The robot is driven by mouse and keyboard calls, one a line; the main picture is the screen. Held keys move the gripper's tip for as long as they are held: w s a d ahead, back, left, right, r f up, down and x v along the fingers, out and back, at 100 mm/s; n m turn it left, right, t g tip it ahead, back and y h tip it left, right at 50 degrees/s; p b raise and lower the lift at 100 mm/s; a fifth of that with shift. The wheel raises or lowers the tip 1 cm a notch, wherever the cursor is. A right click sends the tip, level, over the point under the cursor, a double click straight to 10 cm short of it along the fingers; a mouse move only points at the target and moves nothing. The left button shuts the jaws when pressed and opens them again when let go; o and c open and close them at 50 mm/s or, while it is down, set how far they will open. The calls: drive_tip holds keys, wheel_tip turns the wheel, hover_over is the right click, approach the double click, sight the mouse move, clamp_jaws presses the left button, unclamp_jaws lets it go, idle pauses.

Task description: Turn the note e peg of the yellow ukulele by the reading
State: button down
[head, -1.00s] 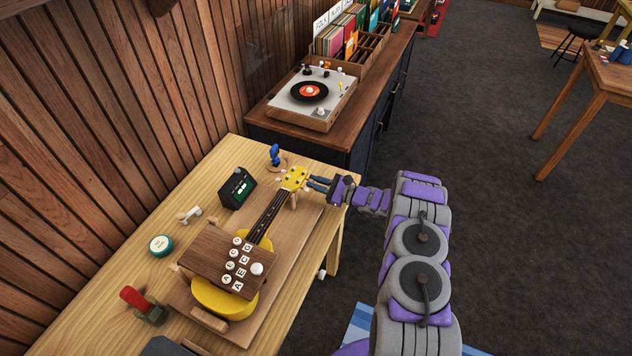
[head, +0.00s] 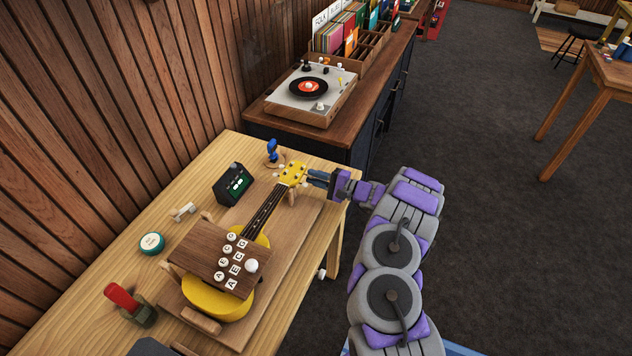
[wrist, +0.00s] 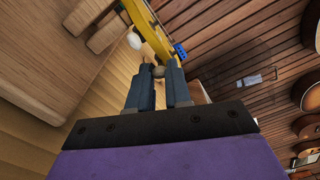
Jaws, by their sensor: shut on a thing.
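The yellow ukulele (head: 213,301) lies on a wooden board on the table, with its yellow headstock (head: 292,173) toward the back right. A wooden block with lettered white buttons (head: 217,258) sits over its body. My gripper (head: 311,179) reaches in from the right at the side of the headstock. In the wrist view, my gripper (wrist: 158,84) is shut on a small grey peg (wrist: 158,72) at the headstock's edge. Another pale peg (wrist: 134,41) shows beside it. The peg's note name cannot be read. A dark tuner (head: 233,184) with a green display stands left of the headstock; its reading is too small to make out.
A blue item on a small stand (head: 272,151) is behind the headstock. A teal round tin (head: 152,243), a small white tool (head: 184,211) and a red-handled item (head: 122,297) lie along the table's left side. A record player (head: 312,90) stands on the cabinet behind.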

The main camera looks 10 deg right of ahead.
drive_tip(key=shift+a+f+n, duration=0.15)
drive_tip(key=shift+n, duration=0.25)
drive_tip(key=c, duration=1.3)
unclamp_jaws()
drive_tip(key=p+v, duration=0.2)
drive_tip(key=v, duration=1.5)
drive_tip(key=shift+s+d+p, duration=0.1)
drive_tip(key=shift+d+p, duration=0.1)
drive_tip(key=shift+p, duration=0.2)
